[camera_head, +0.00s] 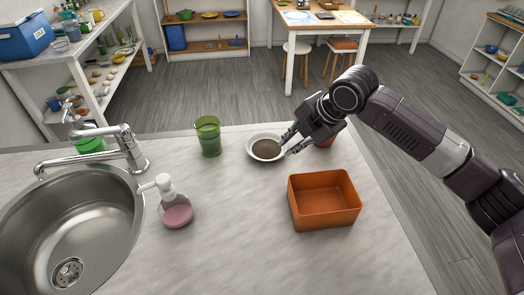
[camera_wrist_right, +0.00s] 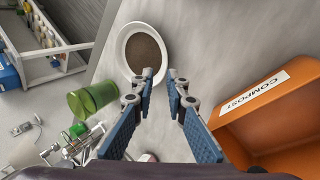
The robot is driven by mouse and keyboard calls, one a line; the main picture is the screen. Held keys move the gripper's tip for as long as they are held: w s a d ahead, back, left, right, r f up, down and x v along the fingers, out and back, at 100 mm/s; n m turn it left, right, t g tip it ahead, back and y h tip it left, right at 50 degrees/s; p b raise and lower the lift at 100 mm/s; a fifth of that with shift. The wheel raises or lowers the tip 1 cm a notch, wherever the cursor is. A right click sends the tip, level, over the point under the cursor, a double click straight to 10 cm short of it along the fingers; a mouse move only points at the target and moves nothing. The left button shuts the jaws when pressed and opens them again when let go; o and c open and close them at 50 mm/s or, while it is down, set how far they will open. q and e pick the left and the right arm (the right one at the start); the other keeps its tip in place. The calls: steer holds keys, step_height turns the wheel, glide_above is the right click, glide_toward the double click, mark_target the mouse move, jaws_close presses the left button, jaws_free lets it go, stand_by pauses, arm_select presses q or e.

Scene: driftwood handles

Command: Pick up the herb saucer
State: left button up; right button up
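The herb saucer (camera_head: 251,154) is a white round dish with brown contents, on the counter near its far edge. It also shows at the top of the right wrist view (camera_wrist_right: 124,52). My right gripper (camera_head: 289,143) is at the saucer's right side, fingers pointing at it. My left gripper is not in view.
An orange bin (camera_head: 323,216), labelled COMPOST in the wrist view, stands to the right. A green cup (camera_head: 208,137) stands left of the saucer. A pink soap dispenser (camera_head: 176,212) stands by the sink (camera_head: 66,235). A reddish-brown object is partly hidden behind my right gripper. Mid-counter is clear.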

mark_target(280, 156)
steer(key=shift+w+a+f+p, duration=0.15)
steer(key=shift+f+p, duration=0.15)
steer(key=shift+f, duration=0.4)
steer(key=p+x, duration=0.1)
steer(key=x, duration=0.3)
steer(key=shift+f+p, duration=0.3)
steer(key=shift+p, duration=0.1)
steer(key=shift+w+f, duration=0.15)
steer(key=shift+f, duration=0.15)
steer(key=shift+c, duration=0.4)
jaws_close()
steer(key=shift+r, duration=0.25)
